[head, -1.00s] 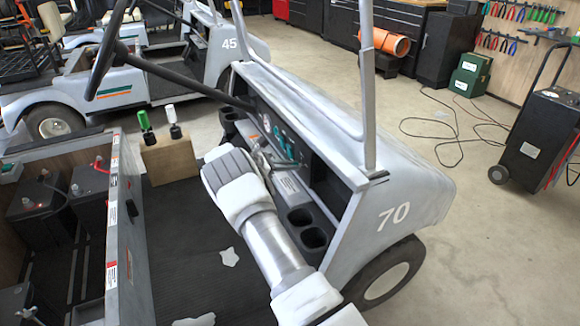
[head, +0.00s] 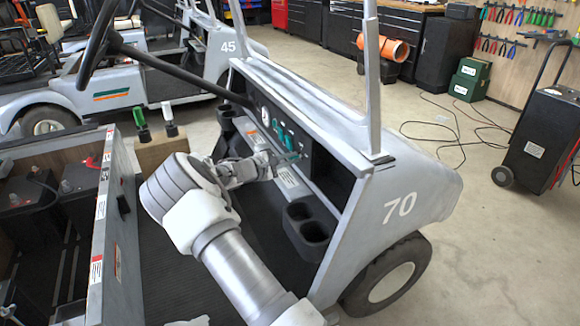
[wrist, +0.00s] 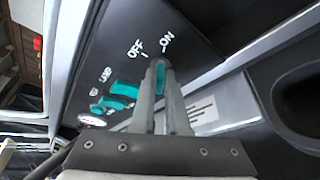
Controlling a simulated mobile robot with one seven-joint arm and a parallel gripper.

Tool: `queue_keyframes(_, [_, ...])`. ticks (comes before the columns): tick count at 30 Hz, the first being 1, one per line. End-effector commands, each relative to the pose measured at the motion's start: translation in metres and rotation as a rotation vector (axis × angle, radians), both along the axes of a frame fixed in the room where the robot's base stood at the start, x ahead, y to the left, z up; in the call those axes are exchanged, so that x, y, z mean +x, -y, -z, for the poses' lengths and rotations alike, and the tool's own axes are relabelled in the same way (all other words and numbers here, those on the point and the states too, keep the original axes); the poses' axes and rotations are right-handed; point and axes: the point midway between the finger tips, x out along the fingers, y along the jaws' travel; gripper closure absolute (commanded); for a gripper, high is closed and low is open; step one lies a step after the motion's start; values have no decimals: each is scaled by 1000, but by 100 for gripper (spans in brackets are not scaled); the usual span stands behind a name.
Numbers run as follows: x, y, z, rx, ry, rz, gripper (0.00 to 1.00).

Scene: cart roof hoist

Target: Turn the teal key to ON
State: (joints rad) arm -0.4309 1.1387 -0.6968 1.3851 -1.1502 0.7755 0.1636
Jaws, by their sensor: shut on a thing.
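The teal key (wrist: 161,78) sits on the black dash panel of the cart numbered 70, below the white OFF and ON labels (wrist: 152,46). In the wrist view my gripper (wrist: 163,72) is shut on the key, with a finger on either side of it.
Two teal switches (wrist: 123,89) and a round gauge (wrist: 92,120) lie left of the key in the wrist view. The steering wheel (head: 98,45), black cup holders (head: 308,228) and grey windshield post (head: 371,80) stand around my arm. Another cart, numbered 45, is behind.

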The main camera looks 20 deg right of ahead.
Motion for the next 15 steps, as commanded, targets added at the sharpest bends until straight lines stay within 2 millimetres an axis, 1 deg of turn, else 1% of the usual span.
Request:
queue_keyframes(1, [-1, 0, 4, -1, 18, 0, 100])
queue_keyframes(7, [-1, 0, 2, 0, 71, 1, 100])
queue_keyframes(15, [-1, 1, 1, 3, 91, 2, 100])
